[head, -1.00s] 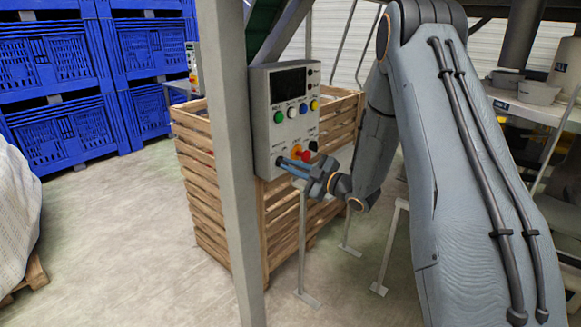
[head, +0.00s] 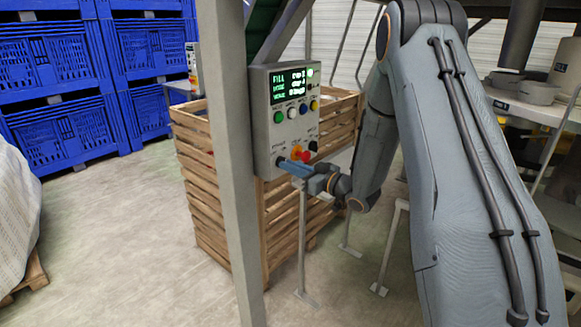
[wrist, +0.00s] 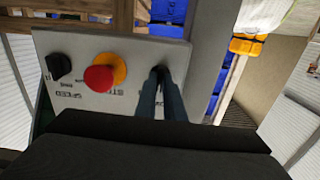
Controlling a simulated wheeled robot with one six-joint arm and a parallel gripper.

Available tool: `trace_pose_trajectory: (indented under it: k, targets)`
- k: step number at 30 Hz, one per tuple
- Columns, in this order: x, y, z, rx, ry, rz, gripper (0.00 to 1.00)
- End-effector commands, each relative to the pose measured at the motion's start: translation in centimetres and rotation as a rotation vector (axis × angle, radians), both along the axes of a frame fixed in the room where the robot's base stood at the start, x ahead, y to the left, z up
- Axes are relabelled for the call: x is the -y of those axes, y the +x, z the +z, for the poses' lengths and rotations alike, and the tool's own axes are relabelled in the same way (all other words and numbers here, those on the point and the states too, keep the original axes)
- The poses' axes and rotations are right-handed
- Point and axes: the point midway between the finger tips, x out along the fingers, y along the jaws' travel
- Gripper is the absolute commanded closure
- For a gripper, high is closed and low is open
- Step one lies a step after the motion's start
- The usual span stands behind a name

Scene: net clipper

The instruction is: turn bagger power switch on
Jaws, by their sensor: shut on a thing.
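The bagger control panel (head: 262,128) is a grey box on a post, with its screen (head: 291,82) lit with green and white text and a green lamp glowing at its upper right. The power switch (wrist: 160,72) is a dark knob at the panel's lower left in the head view. My gripper (head: 284,163) is shut on that knob, and its fingers (wrist: 160,100) hide most of it in the wrist view. A red emergency button on a yellow base (wrist: 99,78) sits beside it, with a black speed knob (wrist: 60,67) beyond.
A grey post (head: 232,190) stands just left of the panel. A wooden crate (head: 215,205) is behind and below it. Blue crates (head: 60,80) are stacked at the back left. The floor (head: 120,240) at left is open.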

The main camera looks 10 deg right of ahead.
Motion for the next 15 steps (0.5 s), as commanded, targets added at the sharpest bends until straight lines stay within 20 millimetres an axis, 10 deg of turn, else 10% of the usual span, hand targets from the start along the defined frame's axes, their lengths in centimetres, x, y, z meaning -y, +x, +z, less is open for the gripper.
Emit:
trace_pose_trajectory:
  k: [15]
  targets:
    - [0.05, 0.06, 0.16, -0.278, 0.386, -0.001, 1.00]
